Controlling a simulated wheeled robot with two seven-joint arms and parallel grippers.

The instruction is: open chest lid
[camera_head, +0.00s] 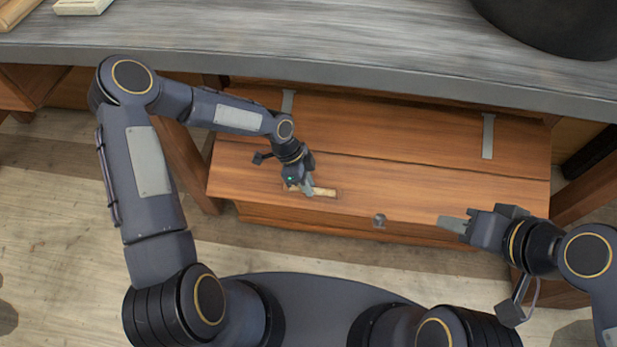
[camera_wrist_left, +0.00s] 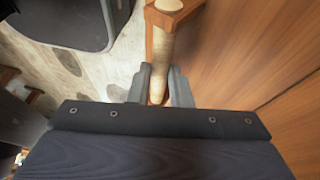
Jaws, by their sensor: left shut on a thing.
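The wooden chest lid (camera_head: 430,170) has an orange-brown plank top with two grey metal straps and a small metal latch (camera_head: 379,221) at its front edge. A pale handle (camera_head: 324,192) is fixed near the lid's front edge, left of the latch. My left gripper (camera_head: 309,188) is shut on this handle; in the left wrist view its fingers (camera_wrist_left: 160,88) sit on both sides of the pale handle (camera_wrist_left: 162,52). The lid appears to lie closed. My right gripper (camera_head: 453,223) is over the front right of the chest, empty; its finger gap cannot be made out.
A grey-topped workbench (camera_head: 330,52) stands over the back of the chest. A dark round vessel (camera_head: 560,22) and a pale tray (camera_head: 82,6) are on it. The plank floor (camera_head: 60,230) is free at the left.

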